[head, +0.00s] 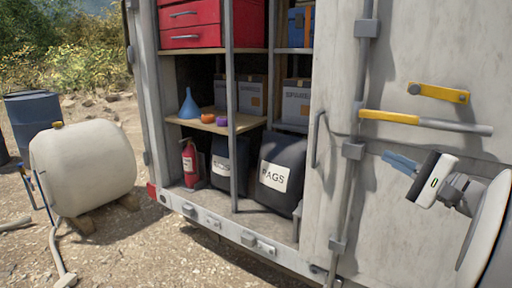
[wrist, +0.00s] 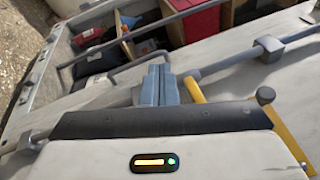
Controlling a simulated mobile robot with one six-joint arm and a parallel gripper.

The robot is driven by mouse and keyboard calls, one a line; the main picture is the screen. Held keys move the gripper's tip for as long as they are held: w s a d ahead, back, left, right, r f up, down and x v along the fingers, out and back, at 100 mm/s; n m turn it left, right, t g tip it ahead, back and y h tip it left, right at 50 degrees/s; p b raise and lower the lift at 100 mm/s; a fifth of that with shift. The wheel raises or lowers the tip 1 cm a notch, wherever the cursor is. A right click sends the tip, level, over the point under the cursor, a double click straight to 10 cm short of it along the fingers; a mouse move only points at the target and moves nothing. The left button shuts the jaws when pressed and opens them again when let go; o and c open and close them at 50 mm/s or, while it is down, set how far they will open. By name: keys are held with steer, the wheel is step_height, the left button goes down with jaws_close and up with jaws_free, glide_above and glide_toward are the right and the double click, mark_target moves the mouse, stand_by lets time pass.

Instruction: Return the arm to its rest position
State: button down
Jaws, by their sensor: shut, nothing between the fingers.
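My gripper (head: 400,162) is at the right side of the head view, in front of the grey container door (head: 420,50). Its blue fingers point left and are closed together with nothing between them. In the wrist view the shut fingers (wrist: 159,84) stand at the middle, beyond the dark edge of the gripper body. A yellow-ended lever (head: 390,117) with a grey bar is on the door just above the gripper. I cannot tell how far the fingers are from the door.
The open container holds a red drawer box (head: 192,25), a blue funnel (head: 189,104), a red extinguisher (head: 190,163) and black bags (head: 281,172). A door handle (head: 316,138) and locking rod stick out left of my gripper. A cream tank (head: 85,168) stands on gravel at left.

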steer(key=s+a+f+n+g+h+p, duration=0.1)
steer(key=s+a+n+g+p, duration=0.1)
steer(key=a+g+p, duration=0.3)
steer(key=s+a+f+n+g+p, duration=0.1)
steer(key=s+a+f+g, duration=0.1)
steer(key=a, duration=0.6)
steer(key=s+a+f+n+g+h+p, duration=0.1)
steer(key=s+a+n+g+p, duration=0.1)
steer(key=a+g, duration=0.3)
steer(key=s+a+n+g+h+p, duration=0.1)
steer(key=s+n+g+h+p, duration=0.1)
steer(key=s+n+h+p, duration=0.7)
steer(key=shift+s+r+p, duration=0.15)
steer(key=shift+s+p, duration=0.75)
steer(key=shift+p, duration=0.15)
